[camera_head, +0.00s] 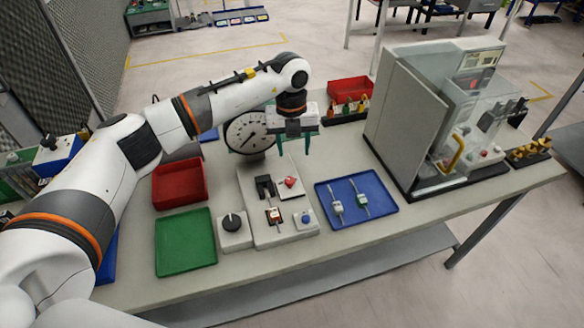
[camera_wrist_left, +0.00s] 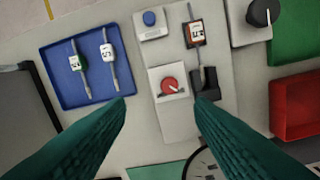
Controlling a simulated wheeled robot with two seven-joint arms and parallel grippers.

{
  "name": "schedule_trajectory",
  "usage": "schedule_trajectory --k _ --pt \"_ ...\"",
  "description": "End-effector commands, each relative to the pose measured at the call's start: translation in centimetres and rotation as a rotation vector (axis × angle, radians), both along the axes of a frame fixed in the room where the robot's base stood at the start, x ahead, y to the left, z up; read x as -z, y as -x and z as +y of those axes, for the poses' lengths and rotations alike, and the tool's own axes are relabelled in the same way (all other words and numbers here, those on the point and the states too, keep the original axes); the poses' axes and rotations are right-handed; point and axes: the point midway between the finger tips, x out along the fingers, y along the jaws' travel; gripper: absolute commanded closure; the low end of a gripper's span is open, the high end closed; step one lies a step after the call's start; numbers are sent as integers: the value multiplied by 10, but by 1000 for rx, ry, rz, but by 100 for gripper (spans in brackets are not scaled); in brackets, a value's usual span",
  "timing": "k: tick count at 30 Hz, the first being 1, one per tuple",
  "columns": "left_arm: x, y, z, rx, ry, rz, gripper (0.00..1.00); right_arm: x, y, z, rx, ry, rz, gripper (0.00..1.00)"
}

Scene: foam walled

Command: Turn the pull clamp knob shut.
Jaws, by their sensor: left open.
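A red knob (camera_head: 290,182) sits on a small white block on the pale fixture plate (camera_head: 262,232). In the wrist view the red knob (camera_wrist_left: 169,84) has a pointer-like bar across its base. Beside it is a black clamp block (camera_head: 264,186), with a corded orange-and-white tagged connector (camera_head: 273,215) in front. My left gripper (camera_head: 294,147) is open and empty, its green fingers pointing down above the back of the plate. In the wrist view the left gripper (camera_wrist_left: 161,101) has its fingertips either side of the red knob, apart from it. My right gripper is not seen.
A black dial knob (camera_head: 232,222) on a white box and a blue button (camera_head: 306,218) are nearby. A round gauge (camera_head: 250,132) stands behind. A blue tray (camera_head: 329,213), green tray (camera_head: 186,258) and red bin (camera_head: 180,202) flank the plate. A grey machine (camera_head: 405,120) stands right.

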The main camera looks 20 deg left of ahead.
Motion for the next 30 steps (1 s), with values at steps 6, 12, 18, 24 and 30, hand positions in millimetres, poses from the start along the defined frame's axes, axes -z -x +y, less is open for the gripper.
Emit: schedule_trajectory --k 6,12,18,24,30 --pt "8 -2 13 -23 -52 6 52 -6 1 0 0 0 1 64" --pt "44 -1 12 -23 -49 8 52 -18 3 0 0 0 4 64" --pt "84 -1 11 -21 -49 7 52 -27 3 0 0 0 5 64" --pt "108 -1 11 -21 -47 4 52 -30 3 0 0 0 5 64" --pt "115 -2 11 -19 -47 2 52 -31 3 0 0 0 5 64"
